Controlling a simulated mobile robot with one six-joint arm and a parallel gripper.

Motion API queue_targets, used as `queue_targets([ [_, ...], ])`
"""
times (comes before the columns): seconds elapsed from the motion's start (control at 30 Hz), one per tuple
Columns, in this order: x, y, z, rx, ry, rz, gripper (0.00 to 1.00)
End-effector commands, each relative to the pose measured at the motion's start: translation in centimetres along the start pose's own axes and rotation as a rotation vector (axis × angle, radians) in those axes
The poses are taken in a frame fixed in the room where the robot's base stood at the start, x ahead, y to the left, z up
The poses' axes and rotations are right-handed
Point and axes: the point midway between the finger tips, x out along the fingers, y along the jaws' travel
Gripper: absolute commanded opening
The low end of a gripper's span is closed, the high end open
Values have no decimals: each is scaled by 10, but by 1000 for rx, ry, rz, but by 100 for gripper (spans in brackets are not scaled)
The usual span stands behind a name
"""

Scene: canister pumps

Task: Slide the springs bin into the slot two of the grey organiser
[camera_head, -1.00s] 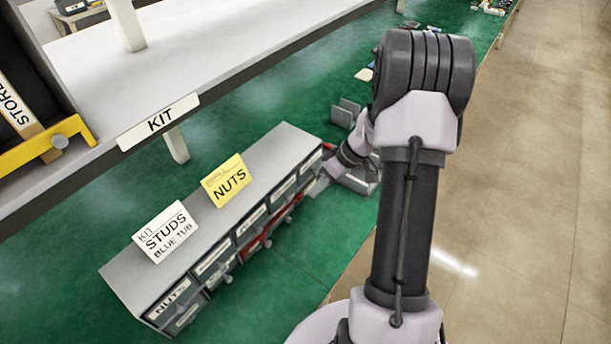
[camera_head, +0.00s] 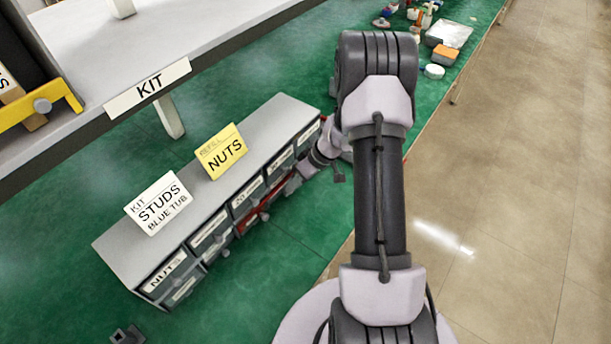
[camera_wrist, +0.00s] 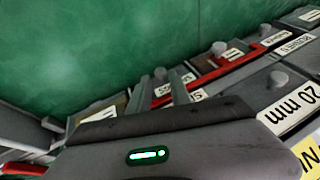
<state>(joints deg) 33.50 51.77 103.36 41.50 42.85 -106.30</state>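The grey organiser (camera_head: 265,130) stands on the green bench with a row of labelled bins in its front. My gripper (camera_head: 294,184) is close in front of the bins, right of the red one. In the wrist view, the gripper's two fingers (camera_wrist: 160,90) are apart, with a bin's round knob (camera_wrist: 160,73) showing between or just beyond their tips. I cannot tell whether they touch it. No label clearly reads springs, and the labels by the fingers are partly hidden. I cannot pick out slot two.
A yellow nuts card (camera_head: 221,152) and a white studs card (camera_head: 159,204) stand on the organiser. A shelf with a kit label (camera_head: 147,88) overhangs at upper left. A dark bracket-like part (camera_head: 127,335) lies at lower left. Green bench in front of the organiser is clear.

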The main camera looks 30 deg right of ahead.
Motion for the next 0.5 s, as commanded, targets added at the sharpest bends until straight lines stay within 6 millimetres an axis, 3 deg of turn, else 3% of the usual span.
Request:
queue_targets([
  [0.2, 34, 0, 1, 0, -1, -1, 25],
  [0.5, 42, 0, 0, 1, 0, 0, 25],
])
